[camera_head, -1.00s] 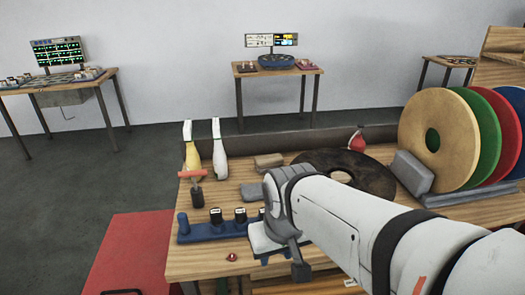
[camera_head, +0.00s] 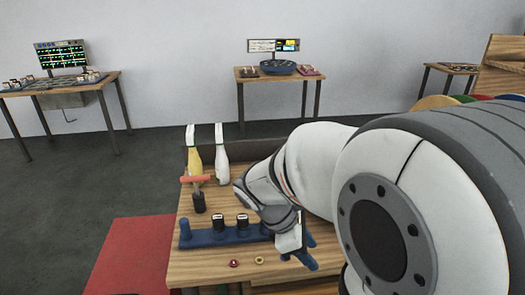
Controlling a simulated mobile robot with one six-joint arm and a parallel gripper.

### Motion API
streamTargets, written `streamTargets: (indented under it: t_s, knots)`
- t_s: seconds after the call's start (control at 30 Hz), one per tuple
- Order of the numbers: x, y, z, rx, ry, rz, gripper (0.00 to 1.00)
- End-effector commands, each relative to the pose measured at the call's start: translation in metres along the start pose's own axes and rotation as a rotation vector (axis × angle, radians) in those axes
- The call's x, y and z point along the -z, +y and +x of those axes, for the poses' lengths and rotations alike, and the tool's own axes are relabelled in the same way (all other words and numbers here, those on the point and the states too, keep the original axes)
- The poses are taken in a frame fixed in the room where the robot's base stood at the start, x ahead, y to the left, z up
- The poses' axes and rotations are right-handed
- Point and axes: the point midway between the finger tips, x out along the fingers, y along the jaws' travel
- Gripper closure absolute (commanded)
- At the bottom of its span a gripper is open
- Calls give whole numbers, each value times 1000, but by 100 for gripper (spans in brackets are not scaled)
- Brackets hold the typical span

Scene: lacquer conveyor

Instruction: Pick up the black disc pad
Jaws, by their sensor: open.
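The black disc pad is not visible now; my arm covers the part of the workbench where a large dark disc lay. My gripper (camera_head: 299,260) is at the end of my arm, low over the front part of the wooden workbench (camera_head: 205,268). Its blue fingers are apart, and I see nothing between them. It is just right of the blue rack and partly hides that rack's right end.
The blue rack (camera_head: 200,237) holds black-capped pieces. A red ring (camera_head: 234,263) and a yellow ring (camera_head: 259,260) lie in front. Yellow (camera_head: 194,160) and white (camera_head: 222,165) bottles stand behind, near a red-handled tool (camera_head: 198,195). Coloured disc edges (camera_head: 437,102) show at right.

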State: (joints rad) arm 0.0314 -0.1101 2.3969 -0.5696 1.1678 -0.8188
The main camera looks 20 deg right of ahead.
Motion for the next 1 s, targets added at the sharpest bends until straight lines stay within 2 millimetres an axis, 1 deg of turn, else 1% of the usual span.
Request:
streamTargets:
  t_s: [0.03,0.07,0.1,0.17,0.2,0.3,0.4,0.53,0.67,0.77,1.0]
  knots:
    - [-7,14,7,17,-117,-188,56]
    - [-13,22,10,29,-187,-301,56]
    - [-20,34,12,51,-278,-452,56]
    - [-28,53,15,98,-414,-672,56]
    - [-32,66,15,137,-499,-811,56]
    - [-35,98,13,251,-694,-1116,56]
    - [-32,124,10,367,-848,-1344,56]
    - [-26,146,6,483,-977,-1522,56]
    - [-21,156,7,540,-1032,-1596,56]
    - [-13,157,18,550,-1039,-1609,56]
    - [14,155,62,550,-1037,-1607,56]
